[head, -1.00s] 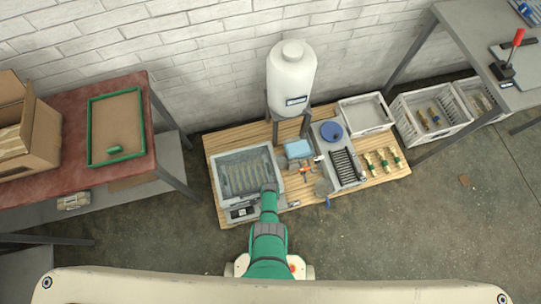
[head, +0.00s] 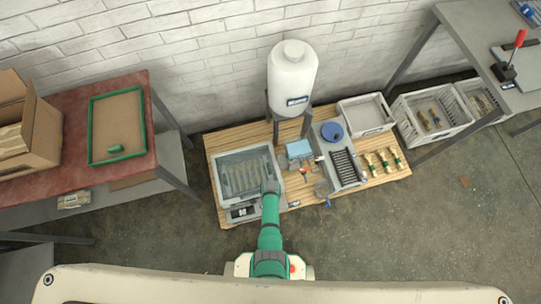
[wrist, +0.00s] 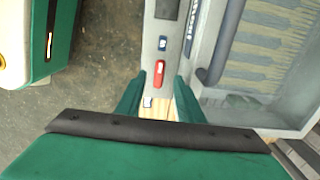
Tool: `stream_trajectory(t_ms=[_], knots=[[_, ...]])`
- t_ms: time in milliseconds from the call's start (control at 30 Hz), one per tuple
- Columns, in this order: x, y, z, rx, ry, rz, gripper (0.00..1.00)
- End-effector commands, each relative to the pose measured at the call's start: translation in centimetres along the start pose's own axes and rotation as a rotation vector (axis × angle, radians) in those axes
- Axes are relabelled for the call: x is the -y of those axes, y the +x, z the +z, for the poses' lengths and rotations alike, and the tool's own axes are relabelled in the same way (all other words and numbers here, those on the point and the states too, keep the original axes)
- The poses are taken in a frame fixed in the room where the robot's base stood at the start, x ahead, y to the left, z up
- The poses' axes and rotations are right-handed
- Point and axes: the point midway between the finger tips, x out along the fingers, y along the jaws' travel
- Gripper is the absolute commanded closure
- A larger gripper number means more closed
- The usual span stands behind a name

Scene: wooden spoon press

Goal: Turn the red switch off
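The red switch (wrist: 159,74) sits on the light grey front panel (wrist: 160,20) of the box-shaped machine (head: 218,190). In the wrist view it lies between the two green fingers of my gripper (wrist: 163,80). The fingers are apart and nothing is held between them. I cannot tell whether the fingertips touch the panel. In the head view my gripper (head: 269,187) is over the machine's right front side and the red switch cannot be made out there.
The machine's clear lid shows several wooden pieces inside. A white tank (head: 292,75) stands behind. The floor in front is clear.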

Motion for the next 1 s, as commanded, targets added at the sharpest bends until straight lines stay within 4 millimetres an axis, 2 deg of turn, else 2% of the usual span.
stream_trajectory(t_ms=[300, 500, 1000], knots=[[0.1, -3.8, 0.1, 0.0, -0.001, -0.003, 0.66], [0.1, -5.5, -0.1, 0.001, 0.003, -0.003, 0.66], [0.1, -6.1, 0.0, 0.001, 0.001, -0.002, 0.66]])
